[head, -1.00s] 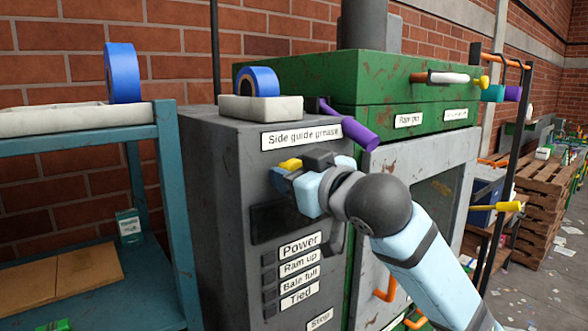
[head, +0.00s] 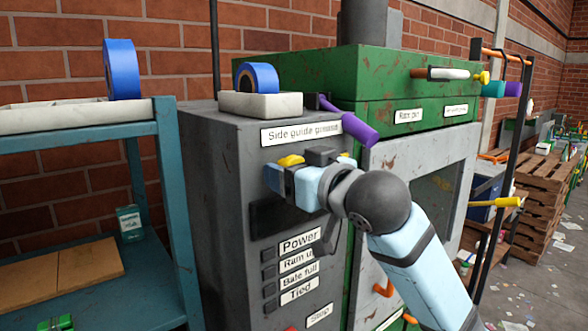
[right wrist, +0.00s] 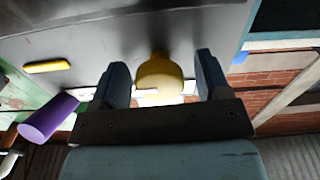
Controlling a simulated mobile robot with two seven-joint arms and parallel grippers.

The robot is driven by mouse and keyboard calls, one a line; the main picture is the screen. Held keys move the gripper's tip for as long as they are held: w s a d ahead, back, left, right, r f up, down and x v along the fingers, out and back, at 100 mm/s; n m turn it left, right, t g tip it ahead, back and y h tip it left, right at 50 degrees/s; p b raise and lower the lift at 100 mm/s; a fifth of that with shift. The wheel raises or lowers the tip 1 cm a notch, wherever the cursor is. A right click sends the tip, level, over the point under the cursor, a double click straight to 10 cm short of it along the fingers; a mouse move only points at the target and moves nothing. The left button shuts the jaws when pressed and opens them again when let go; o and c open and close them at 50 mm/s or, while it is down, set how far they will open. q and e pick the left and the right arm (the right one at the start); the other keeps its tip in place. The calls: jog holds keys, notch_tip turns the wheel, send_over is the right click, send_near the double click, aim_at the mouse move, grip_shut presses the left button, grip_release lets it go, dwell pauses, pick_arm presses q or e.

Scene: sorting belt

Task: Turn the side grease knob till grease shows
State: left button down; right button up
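The yellow grease knob (head: 291,160) sits on the grey control panel just under the "Side guide grease" label (head: 300,134). In the right wrist view the knob (right wrist: 158,76) stands between the two dark fingers. My right gripper (head: 283,180) is open around it, with a gap showing at least on the right side in the wrist view. In the head view the gripper covers the knob's lower part. No grease shows in either view. My left gripper is not in view.
A purple handle (head: 349,128) sticks out close to the right of the label. A second yellow piece (right wrist: 47,66) is on the panel beside the knob. A teal shelf (head: 175,200) stands at the left.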

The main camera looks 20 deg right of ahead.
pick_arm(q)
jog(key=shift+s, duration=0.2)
pick_arm(e)
jog(key=shift+r, duration=0.1)
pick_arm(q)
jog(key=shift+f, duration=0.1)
pick_arm(e)
jog(key=shift+s, duration=0.15)
pick_arm(q)
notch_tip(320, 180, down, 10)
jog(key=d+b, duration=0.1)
jog(key=b, duration=1)
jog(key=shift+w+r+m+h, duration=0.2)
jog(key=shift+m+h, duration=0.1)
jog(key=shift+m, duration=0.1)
pick_arm(e)
jog(key=v, duration=1.3)
jog(key=shift+s, duration=0.25)
jog(key=shift+d, duration=0.15)
